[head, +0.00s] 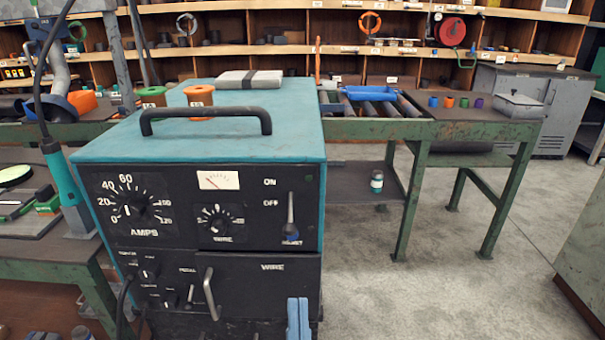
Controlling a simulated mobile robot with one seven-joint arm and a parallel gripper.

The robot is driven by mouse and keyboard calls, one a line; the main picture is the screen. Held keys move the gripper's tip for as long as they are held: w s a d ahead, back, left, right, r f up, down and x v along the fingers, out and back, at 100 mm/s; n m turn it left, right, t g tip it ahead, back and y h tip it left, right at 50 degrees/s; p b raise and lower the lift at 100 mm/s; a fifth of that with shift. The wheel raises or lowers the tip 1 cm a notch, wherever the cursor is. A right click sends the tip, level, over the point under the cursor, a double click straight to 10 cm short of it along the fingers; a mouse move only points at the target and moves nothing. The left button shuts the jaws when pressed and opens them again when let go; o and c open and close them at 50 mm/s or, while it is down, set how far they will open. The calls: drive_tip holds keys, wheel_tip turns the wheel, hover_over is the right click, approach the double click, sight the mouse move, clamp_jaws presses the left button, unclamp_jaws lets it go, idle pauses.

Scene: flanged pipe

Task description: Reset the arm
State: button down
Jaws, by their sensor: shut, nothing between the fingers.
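My gripper (298,318) shows at the bottom edge, in front of the lower front of a teal and black welding machine. Its two light blue fingers stand upright side by side, shut with nothing between them. The rest of my arm is out of view. A grey pipe piece (60,72) with a blue ring stands at the far left, away from my gripper.
The welding machine (310,185) fills the middle, with dials, a lever (290,210), a drawer handle (211,293) and a top handle (206,112). A green bench (480,132) stands behind right. A cluttered bench is at left. Concrete floor (450,285) is open at right.

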drive_tip(key=w+r+t+h, duration=0.1)
drive_tip(key=w+r, duration=0.1)
drive_tip(key=r, duration=0.9)
drive_tip(key=w+r, duration=0.2)
drive_tip(key=r, duration=0.9)
drive_tip(key=s+r+n+t, duration=0.1)
drive_tip(key=s+r, duration=0.3)
drive_tip(key=r, duration=0.4)
drive_tip(key=s+r, duration=0.5)
drive_tip(key=r, duration=0.4)
wheel_tip(320, 180, up, 14)
drive_tip(key=w+p, duration=0.1)
drive_tip(key=p, duration=1.5)
drive_tip(key=m+g+y+p, duration=0.3)
drive_tip(key=m+g+p, duration=1.05)
drive_tip(key=m, duration=0.35)
hover_over(291, 233)
drive_tip(key=s+d, duration=0.3)
drive_tip(key=s, duration=1.3)
wheel_tip(291, 233, down, 45)
drive_tip(key=shift+n, duration=0.3)
drive_tip(key=x, duration=0.4)
drive_tip(key=p+x, duration=0.1)
drive_tip(key=x, duration=0.4)
drive_tip(key=p+x, duration=0.1)
drive_tip(key=x, duration=0.3)
drive_tip(key=shift+w+d, duration=0.25)
drive_tip(key=shift+w, duration=0.3)
